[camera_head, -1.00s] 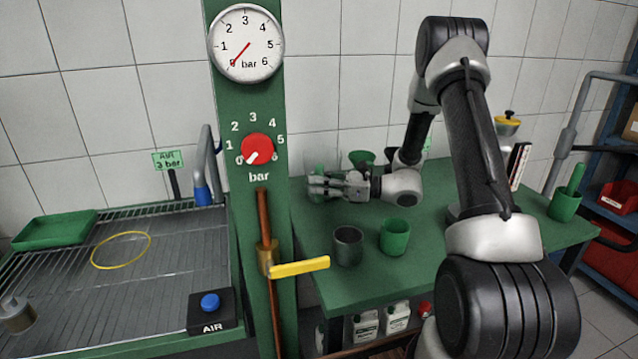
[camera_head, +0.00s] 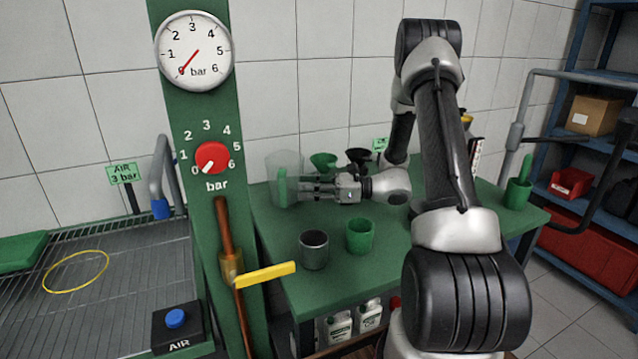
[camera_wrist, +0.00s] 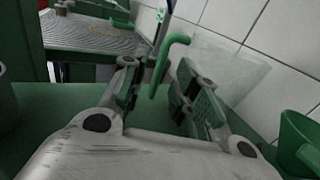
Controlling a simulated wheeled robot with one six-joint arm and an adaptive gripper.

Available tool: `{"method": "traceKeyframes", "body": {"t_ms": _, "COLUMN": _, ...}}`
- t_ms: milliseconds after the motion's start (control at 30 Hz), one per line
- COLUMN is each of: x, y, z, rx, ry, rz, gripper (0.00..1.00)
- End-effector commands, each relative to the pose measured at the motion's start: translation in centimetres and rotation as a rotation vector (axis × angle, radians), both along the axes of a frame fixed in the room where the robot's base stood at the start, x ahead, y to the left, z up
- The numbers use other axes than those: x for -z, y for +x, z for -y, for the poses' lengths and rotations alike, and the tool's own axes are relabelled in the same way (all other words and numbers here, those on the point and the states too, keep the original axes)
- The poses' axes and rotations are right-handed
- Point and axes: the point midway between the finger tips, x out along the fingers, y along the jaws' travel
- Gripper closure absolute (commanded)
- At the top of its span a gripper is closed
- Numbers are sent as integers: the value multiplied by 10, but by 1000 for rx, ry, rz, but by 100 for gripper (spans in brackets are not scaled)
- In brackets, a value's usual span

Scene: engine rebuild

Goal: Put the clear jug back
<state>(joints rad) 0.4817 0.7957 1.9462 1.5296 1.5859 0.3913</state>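The clear jug (camera_head: 287,162) stands upright at the back left of the green bench in the head view, beside the post. It is see-through with a green handle (camera_head: 281,187). My gripper (camera_head: 304,190) points left at the jug's handle side. In the wrist view the jug's clear wall (camera_wrist: 236,72) is faint, and its green handle (camera_wrist: 178,41) hangs down between my two spread fingers (camera_wrist: 160,88). A gap shows beside the handle, so my gripper looks open around it and not clamped.
A grey cup (camera_head: 314,252) and a green cup (camera_head: 360,238) stand at the bench front. A green funnel (camera_head: 323,161) and a dark funnel (camera_head: 358,157) are behind my gripper. The post with the gauge (camera_head: 194,50) and yellow lever (camera_head: 265,273) is close on the left.

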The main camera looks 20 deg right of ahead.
Motion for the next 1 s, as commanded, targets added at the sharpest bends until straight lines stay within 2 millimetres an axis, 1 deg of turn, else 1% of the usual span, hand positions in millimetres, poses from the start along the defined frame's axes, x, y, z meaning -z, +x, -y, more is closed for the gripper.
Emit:
{"method": "traceKeyframes", "body": {"t_ms": 67, "x": -1, "y": -1, "z": 1, "rx": -3, "ry": -3, "rz": 2, "gripper": 70}}
{"method": "traceKeyframes", "body": {"t_ms": 167, "x": -10, "y": -9, "z": -6, "rx": -40, "ry": -40, "rz": 19, "gripper": 70}}
{"method": "traceKeyframes", "body": {"t_ms": 267, "x": -31, "y": -34, "z": -23, "rx": -140, "ry": -144, "rz": 70, "gripper": 70}}
{"method": "traceKeyframes", "body": {"t_ms": 300, "x": -42, "y": -49, "z": -31, "rx": -199, "ry": -208, "rz": 102, "gripper": 70}}
{"method": "traceKeyframes", "body": {"t_ms": 367, "x": -58, "y": -78, "z": -42, "rx": -301, "ry": -323, "rz": 160, "gripper": 70}}
{"method": "traceKeyframes", "body": {"t_ms": 400, "x": -67, "y": -98, "z": -47, "rx": -370, "ry": -403, "rz": 203, "gripper": 70}}
{"method": "traceKeyframes", "body": {"t_ms": 467, "x": -78, "y": -128, "z": -50, "rx": -470, "ry": -526, "rz": 271, "gripper": 70}}
{"method": "traceKeyframes", "body": {"t_ms": 500, "x": -84, "y": -147, "z": -50, "rx": -535, "ry": -607, "rz": 321, "gripper": 70}}
{"method": "traceKeyframes", "body": {"t_ms": 533, "x": -88, "y": -161, "z": -49, "rx": -583, "ry": -670, "rz": 359, "gripper": 70}}
{"method": "traceKeyframes", "body": {"t_ms": 600, "x": -97, "y": -191, "z": -42, "rx": -689, "ry": -816, "rz": 451, "gripper": 70}}
{"method": "traceKeyframes", "body": {"t_ms": 667, "x": -103, "y": -215, "z": -32, "rx": -777, "ry": -942, "rz": 535, "gripper": 70}}
{"method": "traceKeyframes", "body": {"t_ms": 700, "x": -107, "y": -228, "z": -25, "rx": -832, "ry": -1026, "rz": 593, "gripper": 70}}
{"method": "traceKeyframes", "body": {"t_ms": 767, "x": -114, "y": -247, "z": -11, "rx": -912, "ry": -1155, "rz": 684, "gripper": 70}}
{"method": "traceKeyframes", "body": {"t_ms": 800, "x": -118, "y": -258, "z": -1, "rx": -962, "ry": -1241, "rz": 744, "gripper": 70}}
{"method": "traceKeyframes", "body": {"t_ms": 900, "x": -130, "y": -277, "z": 24, "rx": -1073, "ry": -1447, "rz": 892, "gripper": 70}}
{"method": "traceKeyframes", "body": {"t_ms": 1000, "x": -142, "y": -289, "z": 45, "rx": -1156, "ry": -1621, "rz": 1016, "gripper": 70}}
